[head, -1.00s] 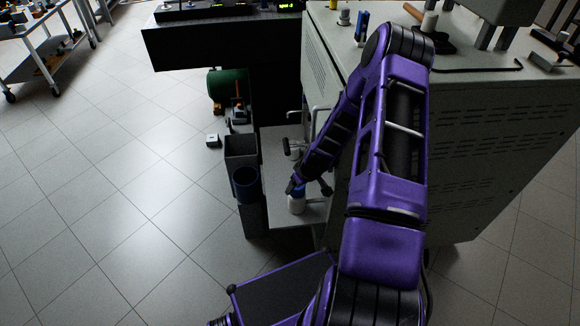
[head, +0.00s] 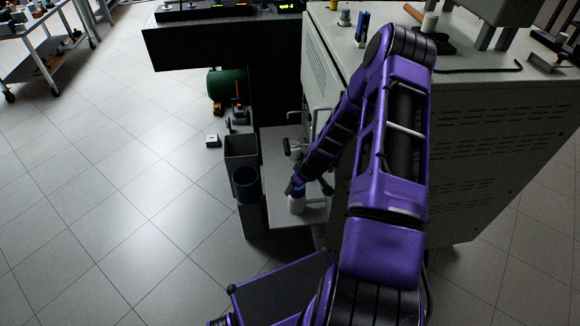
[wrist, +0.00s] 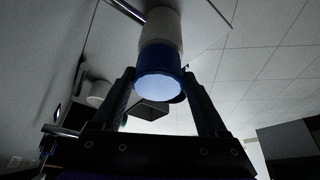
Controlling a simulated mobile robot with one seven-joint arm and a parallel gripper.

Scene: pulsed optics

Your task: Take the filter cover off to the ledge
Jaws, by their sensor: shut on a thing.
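The filter cover appears to be the blue cylinder with a pale end face (wrist: 160,82) in the wrist view. It sits in line with a white cylinder (wrist: 161,32), touching it or nearly so. My gripper (wrist: 159,75) has a finger on either side of the blue part and is shut on it. In the head view my gripper (head: 295,187) is at the top of the white cylinder (head: 296,205), with only a little blue showing. A pale grey ledge (head: 282,165) runs beside the cabinet beneath it.
The grey cabinet (head: 470,150) stands close on the right of my arm. Black bins (head: 241,150) stand left of the ledge, one holding a dark blue cup-like container (head: 245,184). A valve-like fitting (head: 292,147) is behind my gripper. The floor at left is open.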

